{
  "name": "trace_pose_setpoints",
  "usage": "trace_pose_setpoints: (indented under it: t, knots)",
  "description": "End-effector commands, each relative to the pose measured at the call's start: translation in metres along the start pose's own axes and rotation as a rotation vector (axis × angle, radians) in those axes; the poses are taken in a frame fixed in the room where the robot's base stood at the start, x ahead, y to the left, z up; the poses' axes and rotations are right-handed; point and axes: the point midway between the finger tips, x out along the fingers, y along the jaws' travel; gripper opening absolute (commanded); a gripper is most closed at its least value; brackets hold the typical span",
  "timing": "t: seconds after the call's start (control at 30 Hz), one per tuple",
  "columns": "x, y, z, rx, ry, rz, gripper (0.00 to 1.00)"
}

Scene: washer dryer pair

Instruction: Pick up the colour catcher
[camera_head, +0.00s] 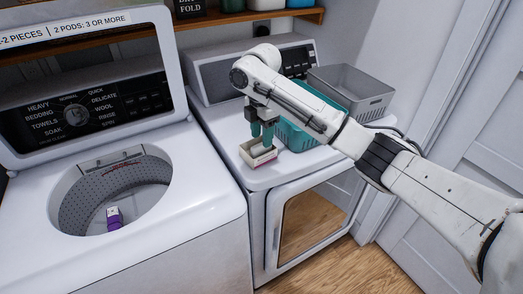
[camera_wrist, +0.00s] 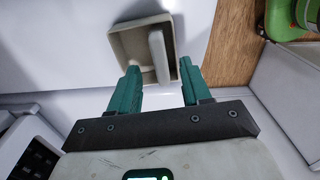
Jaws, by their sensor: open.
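I cannot tell whether the colour catcher is this piece or the whole box. My gripper (camera_head: 262,143) is above the box with its green fingers pointing down. In the wrist view my gripper (camera_wrist: 160,70) is open, with the white piece lying between its fingertips in the picture. I see no clear grip on it.
A teal basket (camera_head: 298,137) stands just right of the box, partly behind my arm. A grey basket (camera_head: 362,100) is behind it. The open washer (camera_head: 200,205) at left holds a purple item (camera_head: 114,219) in its drum. A wooden shelf (camera_head: 235,17) is above.

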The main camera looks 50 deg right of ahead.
Motion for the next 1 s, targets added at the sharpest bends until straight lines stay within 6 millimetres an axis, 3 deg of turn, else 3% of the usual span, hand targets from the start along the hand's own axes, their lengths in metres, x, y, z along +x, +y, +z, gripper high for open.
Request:
trace_pose_setpoints:
  t: [0.2,0.47,0.9,1.0]
  knots:
    - [0.023,-0.001,0.0,0.002,-0.001,0.0,0.48]
    - [0.026,0.0,-0.001,0.001,-0.001,0.001,0.48]
    - [0.025,0.0,-0.001,0.0,-0.001,0.001,0.06]
    - [0.025,0.0,-0.001,0.0,-0.001,0.001,0.0]
